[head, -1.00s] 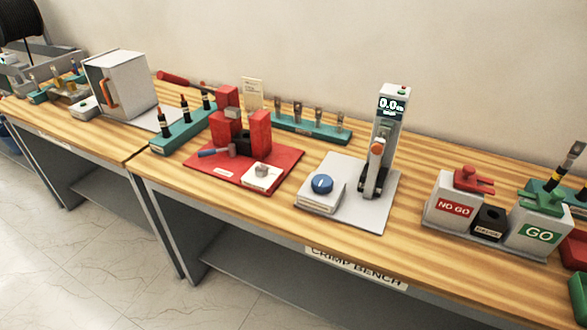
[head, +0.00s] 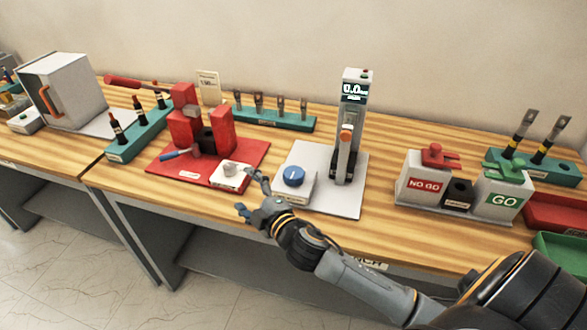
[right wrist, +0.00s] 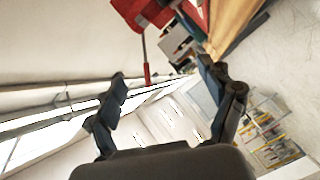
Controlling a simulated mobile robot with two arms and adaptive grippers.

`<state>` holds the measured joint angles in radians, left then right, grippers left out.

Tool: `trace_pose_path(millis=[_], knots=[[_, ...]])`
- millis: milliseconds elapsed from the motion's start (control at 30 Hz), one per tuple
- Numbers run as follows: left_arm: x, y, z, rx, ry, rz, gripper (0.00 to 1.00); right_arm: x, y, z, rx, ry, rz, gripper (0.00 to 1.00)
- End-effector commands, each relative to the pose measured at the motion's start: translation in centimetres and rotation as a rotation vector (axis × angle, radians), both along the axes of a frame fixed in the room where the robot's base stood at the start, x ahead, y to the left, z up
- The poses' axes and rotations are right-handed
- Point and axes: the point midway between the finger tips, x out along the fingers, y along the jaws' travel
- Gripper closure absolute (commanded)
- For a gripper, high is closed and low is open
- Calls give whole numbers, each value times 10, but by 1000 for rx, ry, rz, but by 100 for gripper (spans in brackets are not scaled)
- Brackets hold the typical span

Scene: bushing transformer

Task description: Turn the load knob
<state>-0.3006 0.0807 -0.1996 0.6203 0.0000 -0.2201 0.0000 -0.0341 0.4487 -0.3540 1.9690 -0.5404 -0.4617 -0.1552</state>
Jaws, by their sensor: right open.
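The blue load knob (head: 293,176) sits on a small light box (head: 293,193) on a grey plate (head: 328,199), left of the upright tester (head: 354,115) with its lit display and orange-topped lever. My right gripper (head: 246,190) is open and empty, just left of the knob near the bench's front edge, apart from it. In the right wrist view its two fingers (right wrist: 163,75) are spread with nothing between them; the knob does not show there. My left gripper is in neither view.
Left of the knob is a red base (head: 165,162) with red blocks and a white pad (head: 231,180) close to the gripper. The NO GO and GO gauge boxes (head: 500,198) stand to the right. Bare wood lies between tester and gauges.

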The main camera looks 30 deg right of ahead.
Motion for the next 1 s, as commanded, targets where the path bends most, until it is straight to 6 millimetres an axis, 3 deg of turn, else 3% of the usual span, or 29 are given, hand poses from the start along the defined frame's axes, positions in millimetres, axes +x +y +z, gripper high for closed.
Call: trace_pose_path(millis=[100, 200, 300, 367, 467, 567, 600, 700, 800, 900, 1000], knots=[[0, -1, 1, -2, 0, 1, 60, 26, 24, 57, -241, -233, 186, 19], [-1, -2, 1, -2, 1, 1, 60, 35, 50, 94, -523, -440, 394, 19], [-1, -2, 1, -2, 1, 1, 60, 34, 66, 106, -838, -594, 622, 19], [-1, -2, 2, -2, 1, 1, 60, 33, 63, 102, -1033, -649, 761, 19], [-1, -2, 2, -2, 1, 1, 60, 33, 34, 86, -1352, -662, 993, 19], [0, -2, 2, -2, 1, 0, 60, 32, -26, 69, -1636, -570, 1217, 19], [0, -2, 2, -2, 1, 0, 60, 31, -55, 66, -1726, -510, 1297, 19], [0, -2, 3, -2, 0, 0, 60, 23, -125, 64, -1882, -337, 1464, 19], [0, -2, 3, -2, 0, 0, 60, 12, -177, 69, -1957, -187, 1573, 19], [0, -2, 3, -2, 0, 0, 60, 3, -206, 72, -1982, -96, 1633, 19], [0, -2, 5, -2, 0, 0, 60, 1, -213, 70, -1986, -68, 1655, 19]])
